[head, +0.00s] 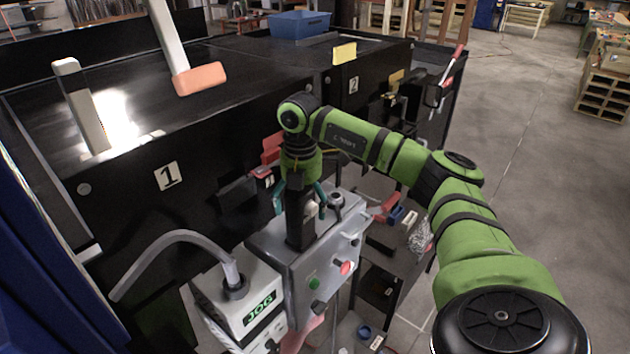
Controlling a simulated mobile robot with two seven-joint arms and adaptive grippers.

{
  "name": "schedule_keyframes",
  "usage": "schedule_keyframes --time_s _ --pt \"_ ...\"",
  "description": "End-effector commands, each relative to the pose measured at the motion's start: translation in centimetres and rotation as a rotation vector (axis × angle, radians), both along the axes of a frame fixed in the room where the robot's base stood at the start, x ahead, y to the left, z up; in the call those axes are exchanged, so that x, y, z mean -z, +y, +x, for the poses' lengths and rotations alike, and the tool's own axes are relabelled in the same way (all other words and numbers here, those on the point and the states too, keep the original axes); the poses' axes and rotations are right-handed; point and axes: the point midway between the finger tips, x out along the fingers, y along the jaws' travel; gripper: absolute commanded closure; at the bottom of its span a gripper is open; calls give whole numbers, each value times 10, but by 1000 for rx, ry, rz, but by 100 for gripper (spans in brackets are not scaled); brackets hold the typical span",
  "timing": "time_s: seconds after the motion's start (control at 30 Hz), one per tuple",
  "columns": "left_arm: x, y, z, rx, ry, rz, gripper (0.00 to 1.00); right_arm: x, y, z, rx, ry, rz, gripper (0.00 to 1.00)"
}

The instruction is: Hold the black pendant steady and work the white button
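A black upright block, which looks like the black pendant (299,228), stands at the grey control box (275,243) in the middle of the head view. My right gripper (301,200) is above the box, pointing down, with its teal fingers spread to either side of the pendant. I cannot tell whether the fingers touch it. A small pale patch shows beside the pendant between the fingers; I cannot tell whether it is the white button. No white button shows clearly. My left gripper is not in view.
The grey box has a green button (314,283) and a red button (346,267) on its front. A white box marked JOG (236,305) with a thick grey cable (165,255) stands at front left. Black conveyor housing (210,120) rises behind. Open floor (530,180) lies right.

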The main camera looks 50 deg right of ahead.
Motion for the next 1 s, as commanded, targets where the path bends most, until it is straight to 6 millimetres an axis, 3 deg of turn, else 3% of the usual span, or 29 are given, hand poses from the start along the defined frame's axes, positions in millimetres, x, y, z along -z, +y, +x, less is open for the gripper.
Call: schedule_keyframes --time_s 0.37,0.53,0.8,1.0 --pt "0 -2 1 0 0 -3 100 -7 0 1 1 -6 1 4" --pt "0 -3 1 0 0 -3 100 -33 0 2 1 -8 1 4" --pt "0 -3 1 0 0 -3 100 -96 0 2 0 -8 2 4" --pt "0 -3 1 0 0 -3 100 -114 0 1 0 -4 -1 4"
